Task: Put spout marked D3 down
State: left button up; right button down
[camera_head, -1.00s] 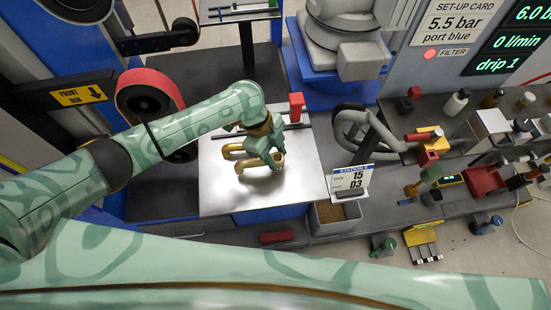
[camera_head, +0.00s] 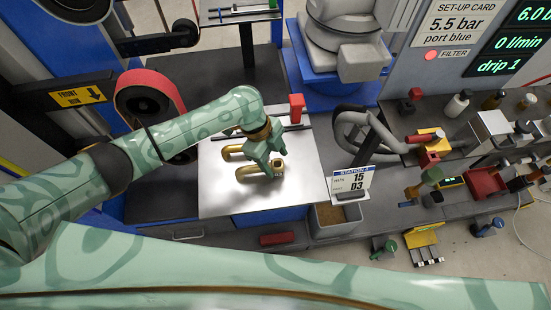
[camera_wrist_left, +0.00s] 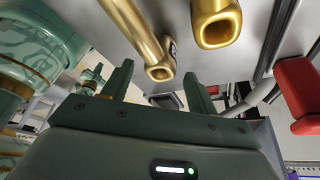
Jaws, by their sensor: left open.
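Two brass spouts lie on the bright metal plate (camera_head: 225,200). One spout (camera_head: 234,151) is at the back. The other spout (camera_head: 250,172) is nearer, its right end beside my left gripper (camera_head: 279,161). My left gripper is open over the plate's middle. In the left wrist view, one spout (camera_wrist_left: 140,32) ends between and beyond the open fingers (camera_wrist_left: 160,82), with a small dark label on its side. The other spout (camera_wrist_left: 216,22) is to the right, clear of the fingers. I cannot read which spout is D3. My right gripper is out of view.
A card (camera_head: 350,181) reading "15 D3" stands right of the plate, above a grey bin (camera_head: 333,219). A red block (camera_head: 297,107) is at the plate's back edge. A looped grey pipe (camera_head: 350,130) and cluttered bench lie to the right. The plate's front is bare.

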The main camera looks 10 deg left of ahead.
pick_arm(q)
jog(key=p+v, duration=0.3)
jog(key=v, duration=0.8)
jog(key=shift+a, duration=0.1)
